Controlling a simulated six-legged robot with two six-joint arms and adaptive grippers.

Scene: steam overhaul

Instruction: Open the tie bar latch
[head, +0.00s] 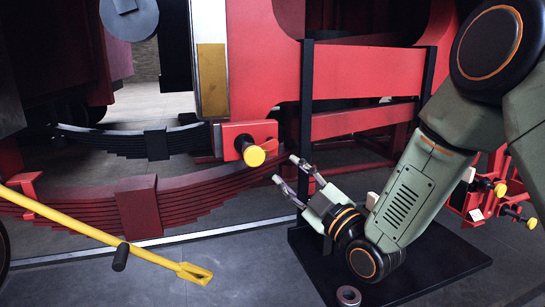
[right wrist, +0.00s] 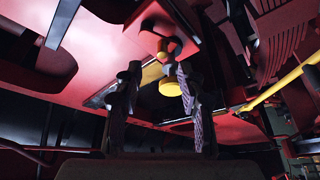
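A red block with a dark shaft and a round yellow knob (head: 254,156), which looks like the latch, sits at the end of the dark leaf spring. My right gripper (head: 286,171) is just right of and slightly below the knob in the head view. Its two fingers are spread and empty, pointing toward the knob. In the right wrist view the yellow knob (right wrist: 172,87) shows beyond and between the open fingertips (right wrist: 158,75). A visible gap separates the gripper from the knob in the head view. My left gripper is not in view.
A black stand with upright posts (head: 305,110) rises behind my right gripper from a black base plate (head: 450,262). A metal ring (head: 348,296) lies on it. A yellow bar (head: 75,222) crosses the lower left. More red brackets with yellow knobs (head: 500,190) are at right.

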